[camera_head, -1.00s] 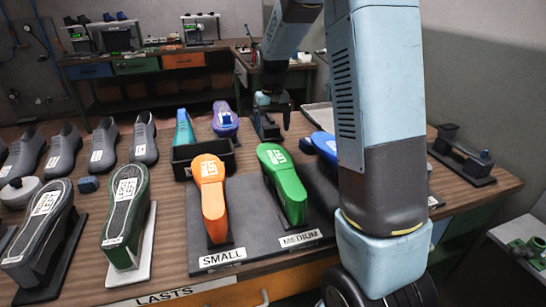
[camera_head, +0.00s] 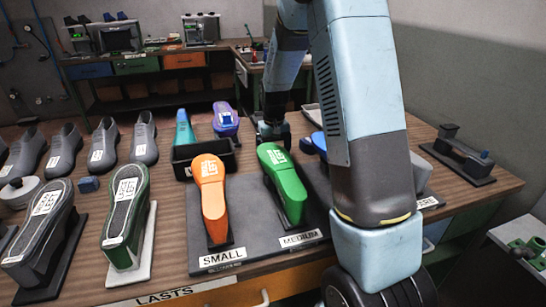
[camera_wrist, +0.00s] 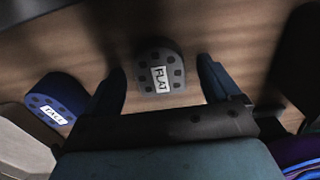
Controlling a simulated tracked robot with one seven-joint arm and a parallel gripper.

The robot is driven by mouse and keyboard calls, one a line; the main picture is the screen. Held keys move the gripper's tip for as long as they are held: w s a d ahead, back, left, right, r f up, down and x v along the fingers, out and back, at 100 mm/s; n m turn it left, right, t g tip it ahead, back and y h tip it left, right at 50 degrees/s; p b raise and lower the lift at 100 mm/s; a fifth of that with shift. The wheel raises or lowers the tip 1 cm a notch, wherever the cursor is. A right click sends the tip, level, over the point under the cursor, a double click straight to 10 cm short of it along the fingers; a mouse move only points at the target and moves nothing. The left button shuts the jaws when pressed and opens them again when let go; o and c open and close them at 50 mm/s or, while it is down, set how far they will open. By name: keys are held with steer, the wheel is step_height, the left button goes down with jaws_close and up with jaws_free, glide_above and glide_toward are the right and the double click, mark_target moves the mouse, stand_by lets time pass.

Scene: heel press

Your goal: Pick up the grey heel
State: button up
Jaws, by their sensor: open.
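The grey heel (camera_wrist: 152,55) lies on the wooden table in the wrist view, a rounded dark-grey block with dark dots and a white label reading "FLAT". My gripper (camera_wrist: 160,68) is open, with one dark-blue finger on each side of the heel and visible gaps between. I cannot tell how high the fingertips are above the table. In the head view my gripper (camera_head: 273,134) is low over the far part of the table, behind the green last, and I cannot make out the grey heel there.
A blue heel (camera_wrist: 55,103) with a white label lies left of my gripper in the wrist view. A purple last (camera_head: 226,124), a black bin (camera_head: 188,155), an orange last (camera_head: 212,205) and a green last (camera_head: 286,188) stand near my arm.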

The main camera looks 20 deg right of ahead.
steer(key=shift+c, duration=0.2)
steer(key=c, duration=1.1)
steer(key=shift+c, duration=0.2)
